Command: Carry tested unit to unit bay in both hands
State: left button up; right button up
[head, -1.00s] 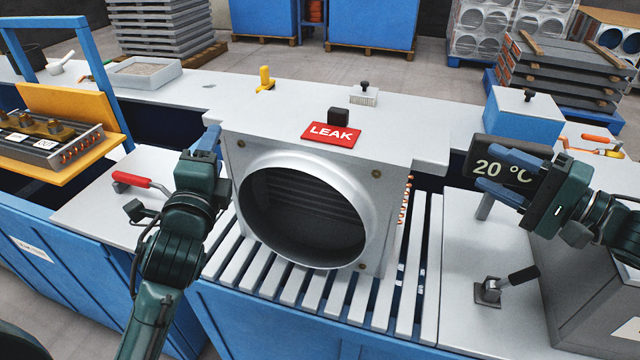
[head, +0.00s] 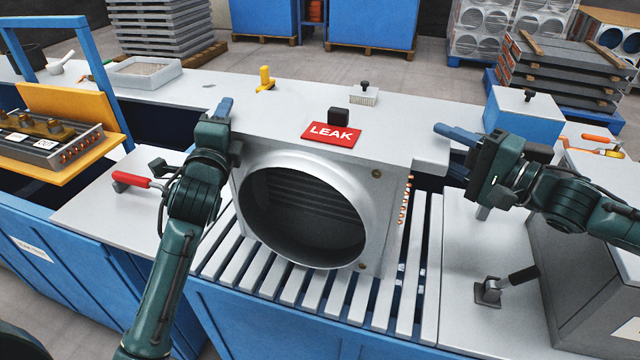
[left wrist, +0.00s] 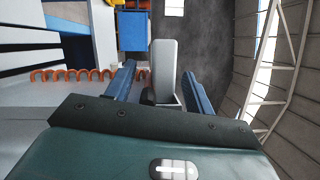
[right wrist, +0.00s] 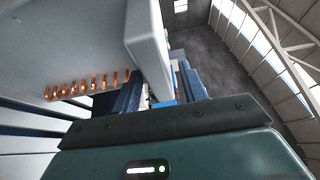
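The unit is a grey metal box with a large round collar (head: 345,178) facing me. It stands upright on a slatted grey rack, with copper tube bends (head: 406,200) on its right side. Its wide top ends in a downturned lip (head: 431,168) at the right. My left gripper (head: 224,108) is at its upper left corner, fingers apart with a pale grey lip (left wrist: 165,68) between them. My right gripper (head: 456,150) is at the right lip. In the right wrist view, its open fingers are on either side of a grey lip (right wrist: 150,50). Contact cannot be told.
A red LEAK sign (head: 332,133) is behind the collar. A red-handled clamp (head: 130,180) stands left of the rack, a black-handled one (head: 505,285) right. A blue box (head: 522,115) is behind my right arm. An orange tray (head: 75,135) is at the left.

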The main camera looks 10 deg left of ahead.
pick_arm(q)
jog(key=c, duration=0.9)
pick_arm(e)
grip_shut()
pick_arm(q)
grip_shut()
jog(key=shift+f, duration=0.1)
jog(key=shift+f, duration=0.1)
